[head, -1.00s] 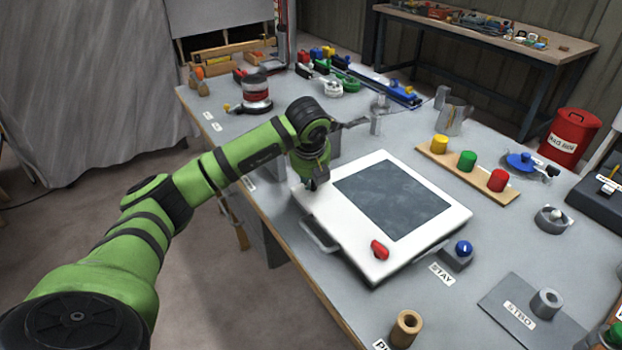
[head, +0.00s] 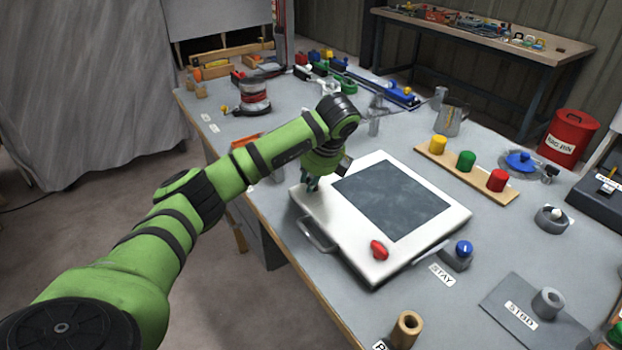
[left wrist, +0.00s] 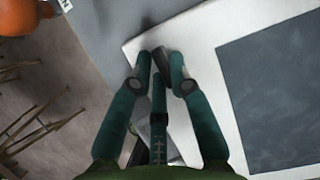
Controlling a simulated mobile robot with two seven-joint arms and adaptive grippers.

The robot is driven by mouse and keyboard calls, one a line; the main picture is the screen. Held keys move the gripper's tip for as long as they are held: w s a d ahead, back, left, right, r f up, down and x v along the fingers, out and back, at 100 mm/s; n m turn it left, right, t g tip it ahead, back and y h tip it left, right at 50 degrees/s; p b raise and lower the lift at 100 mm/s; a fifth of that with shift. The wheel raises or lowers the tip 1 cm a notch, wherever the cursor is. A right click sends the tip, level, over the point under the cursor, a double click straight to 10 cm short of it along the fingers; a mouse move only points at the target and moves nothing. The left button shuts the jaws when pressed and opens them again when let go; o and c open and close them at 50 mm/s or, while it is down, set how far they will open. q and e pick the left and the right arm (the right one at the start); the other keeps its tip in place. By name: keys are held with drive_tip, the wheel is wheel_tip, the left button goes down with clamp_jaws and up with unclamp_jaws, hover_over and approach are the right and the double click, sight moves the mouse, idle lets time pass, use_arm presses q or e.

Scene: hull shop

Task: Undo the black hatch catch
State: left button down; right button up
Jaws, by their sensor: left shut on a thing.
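The white hatch (head: 345,238) with a dark window panel (head: 392,200) lies on the grey bench. Its red catch (head: 379,250) sits near the front corner. My left gripper (head: 312,186) is down at the hatch's left corner, with the wrist leaning to the right above it. In the left wrist view its fingers (left wrist: 160,66) are closed around a small dark piece, the black catch (left wrist: 161,60), on the white frame. The fingers hide most of the black catch, so its exact angle cannot be told. My right gripper is not in view.
A grey handle (head: 316,238) sticks out from the hatch's front-left side. A blue-topped knob (head: 464,249) stands by the STAY label. A wooden board (head: 465,176) with yellow, green and red pegs lies behind.

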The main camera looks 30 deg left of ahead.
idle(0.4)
use_arm(q)
drive_tip(key=c, duration=1.1)
unclamp_jaws()
drive_tip(key=shift+c, duration=0.2)
drive_tip(key=v, duration=1.2)
drive_tip(key=shift+d, duration=0.1)
